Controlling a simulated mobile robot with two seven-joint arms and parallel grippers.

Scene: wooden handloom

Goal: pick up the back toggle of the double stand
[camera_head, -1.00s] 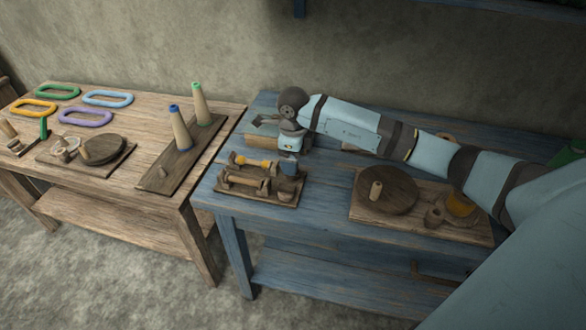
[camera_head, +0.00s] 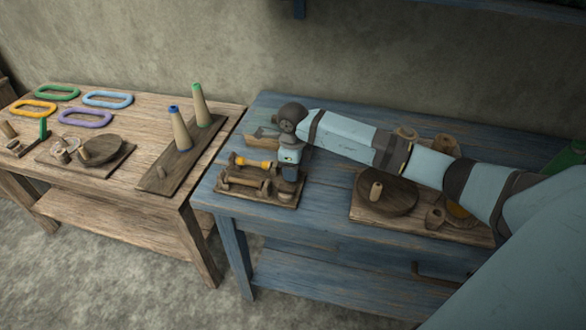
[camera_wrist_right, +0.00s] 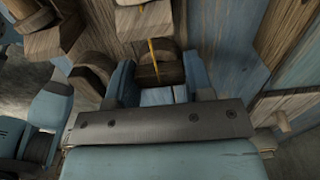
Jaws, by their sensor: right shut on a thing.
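The double stand (camera_head: 255,201) is a dark board near the left front of the blue table. It carries two wooden spools on posts, the back one wound with yellow thread (camera_head: 254,163). My right gripper (camera_head: 289,187) is at the stand's right end, pointing down. In the right wrist view, my right gripper (camera_wrist_right: 162,82) is shut on a dark wooden piece, which appears to be the back toggle (camera_wrist_right: 160,73). A yellow thread runs just above it. In the head view the toggle is hidden by the gripper. My left gripper is not in view.
A board with a dark round disc (camera_head: 386,196) and small wooden pots lies right of the stand on the blue table (camera_head: 325,215). A grey-brown block (camera_head: 262,137) sits behind the stand. The wooden table at left holds cones (camera_head: 180,128) and coloured rings.

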